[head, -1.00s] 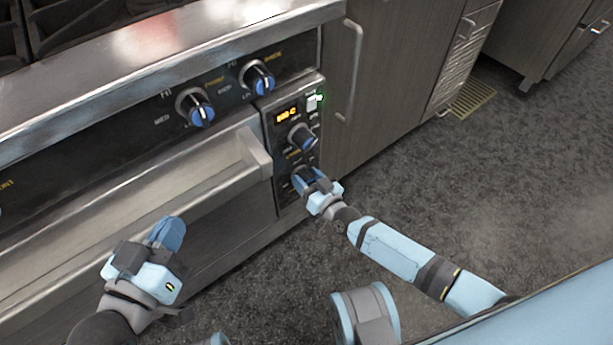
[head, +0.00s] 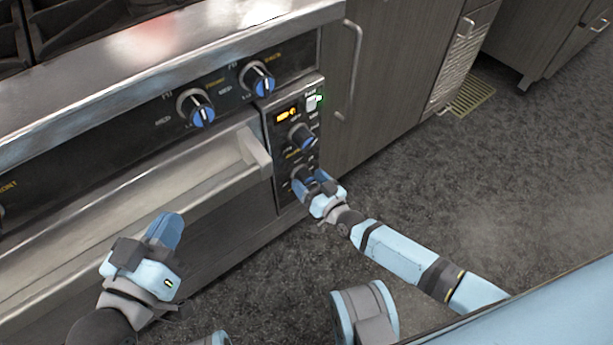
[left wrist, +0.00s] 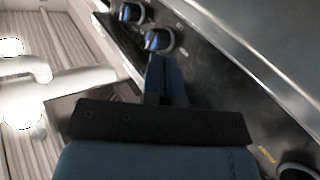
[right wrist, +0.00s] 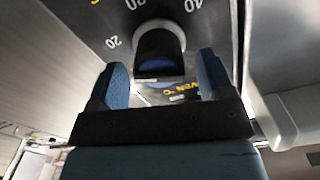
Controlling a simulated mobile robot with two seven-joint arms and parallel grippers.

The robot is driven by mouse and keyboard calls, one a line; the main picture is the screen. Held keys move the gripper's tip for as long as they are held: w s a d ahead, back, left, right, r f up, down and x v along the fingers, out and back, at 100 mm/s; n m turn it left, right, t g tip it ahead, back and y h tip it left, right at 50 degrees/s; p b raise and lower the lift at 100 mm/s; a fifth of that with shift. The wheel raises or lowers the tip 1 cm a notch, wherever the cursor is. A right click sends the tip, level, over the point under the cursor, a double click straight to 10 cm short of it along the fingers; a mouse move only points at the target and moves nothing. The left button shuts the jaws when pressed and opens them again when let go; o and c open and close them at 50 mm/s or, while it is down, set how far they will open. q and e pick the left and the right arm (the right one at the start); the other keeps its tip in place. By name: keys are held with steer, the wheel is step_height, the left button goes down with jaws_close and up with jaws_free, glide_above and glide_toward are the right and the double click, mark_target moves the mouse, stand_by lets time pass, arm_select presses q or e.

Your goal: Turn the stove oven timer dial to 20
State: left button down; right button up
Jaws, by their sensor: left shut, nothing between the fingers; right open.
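The oven control panel (head: 272,137) is on the stove front, right of the oven handle. Its lower dial (head: 300,173) is the timer dial, partly hidden by my right gripper (head: 314,183) in the head view. In the right wrist view the black and blue dial (right wrist: 160,47) has 20 and 40 printed around it; its pointer setting cannot be read. My right gripper (right wrist: 161,76) is open, its fingers on either side of the dial's near end, with gaps showing. My left gripper (head: 168,230) is shut and empty, in front of the oven door.
Two burner knobs (head: 197,108) (head: 257,79) are up left. Floor at right is clear.

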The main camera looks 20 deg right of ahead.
arm_select(q)
step_height(320, 180, up, 6)
steer(key=t+p, duration=0.2)
steer(key=p, duration=0.2)
steer(key=shift+s+a+r+n+t, duration=0.2)
steer(key=shift+n+t, duration=0.2)
arm_select(e)
steer(key=v, duration=1.2)
steer(key=shift+s, duration=0.15)
